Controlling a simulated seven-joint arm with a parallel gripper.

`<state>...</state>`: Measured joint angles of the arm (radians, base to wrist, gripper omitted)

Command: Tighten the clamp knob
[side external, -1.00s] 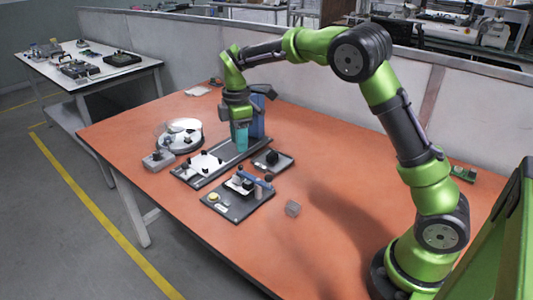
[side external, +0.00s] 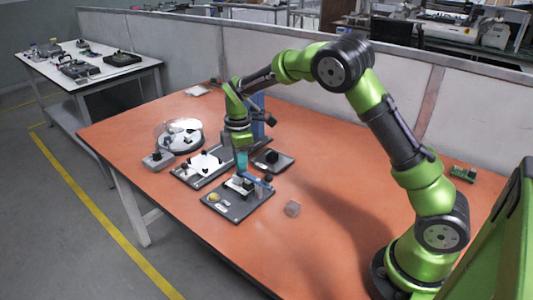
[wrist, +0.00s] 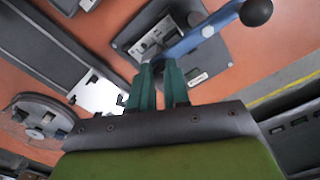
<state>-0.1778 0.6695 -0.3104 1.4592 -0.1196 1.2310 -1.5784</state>
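A dark plate (side external: 238,208) on the orange table carries a fixture with a blue lever (side external: 254,178) ending in a black ball knob (side external: 269,178). The lever (wrist: 195,40) and ball knob (wrist: 256,12) also show in the wrist view, at upper right. A smaller dark plate behind bears a black knob (side external: 272,156). I cannot tell which knob is the clamp knob. My gripper (side external: 241,170) points down just above and behind the lever fixture. In the wrist view, its teal fingers (wrist: 159,66) are close together with nothing visible between them; contact with the fixture cannot be judged.
A long dark rail plate (side external: 184,178) with a white piece lies left of my gripper. A blue upright block (side external: 258,117) is behind.

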